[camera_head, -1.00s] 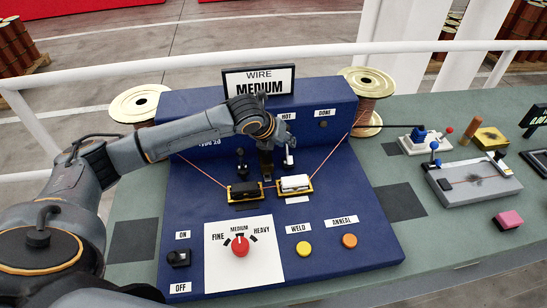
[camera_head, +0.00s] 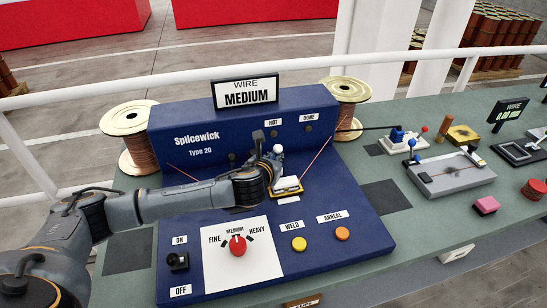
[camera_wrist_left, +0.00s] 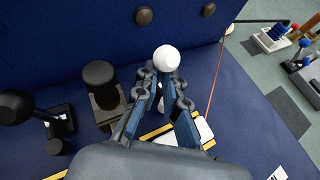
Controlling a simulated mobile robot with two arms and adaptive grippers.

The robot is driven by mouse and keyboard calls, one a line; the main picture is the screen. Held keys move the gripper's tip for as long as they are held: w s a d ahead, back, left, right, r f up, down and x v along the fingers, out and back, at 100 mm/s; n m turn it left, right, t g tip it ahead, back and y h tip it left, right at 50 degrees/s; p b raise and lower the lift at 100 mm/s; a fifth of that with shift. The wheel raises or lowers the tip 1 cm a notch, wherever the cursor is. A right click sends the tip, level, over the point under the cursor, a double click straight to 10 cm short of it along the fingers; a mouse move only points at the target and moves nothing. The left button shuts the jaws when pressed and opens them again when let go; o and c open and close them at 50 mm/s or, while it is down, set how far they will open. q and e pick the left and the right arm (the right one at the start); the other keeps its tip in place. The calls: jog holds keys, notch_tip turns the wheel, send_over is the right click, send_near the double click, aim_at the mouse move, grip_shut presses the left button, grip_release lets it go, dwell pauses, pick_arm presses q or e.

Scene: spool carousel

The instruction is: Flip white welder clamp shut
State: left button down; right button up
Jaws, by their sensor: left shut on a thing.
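The white welder clamp (camera_head: 288,184) sits on the blue welder's sloping face, a white block on a yellow base, partly covered by my arm. Its lever ends in a white ball knob (camera_head: 278,149), which also shows large in the left wrist view (camera_wrist_left: 166,58). My left gripper (camera_head: 268,163) is at this lever. In the left wrist view its fingers (camera_wrist_left: 162,88) are closed around the lever just under the knob. The lever stands up from the face; its lower part is hidden by the fingers. The white block (camera_wrist_left: 204,130) shows beside the right finger.
Dark knobs (camera_wrist_left: 98,75) stand left of my fingers. My arm hides most of the black clamp in the head view. The welder's raised back panel (camera_head: 225,125) rises close behind the gripper. Wire spools (camera_head: 131,120) stand at both sides. A red dial (camera_head: 237,246) and buttons lie in front.

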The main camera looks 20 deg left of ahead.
pick_arm(q)
jog(key=shift+w+r+t, duration=0.25)
jog(key=shift+r+t, duration=0.05)
jog(key=shift+r, duration=0.4)
jog(key=c, duration=1.7)
grip_release()
jog(key=shift+d, duration=0.1)
jog(key=shift+c, duration=0.2)
jog(key=o, duration=0.3)
jog(key=shift+w, duration=0.2)
jog(key=shift+w+d+f, duration=0.1)
jog(key=shift+f, duration=0.05)
jog(key=shift+s, duration=0.3)
jog(key=shift+f, duration=0.1)
jog(key=v, duration=1.2)
jog(key=shift+r, duration=0.25)
pick_arm(e)
jog(key=shift+f, duration=0.1)
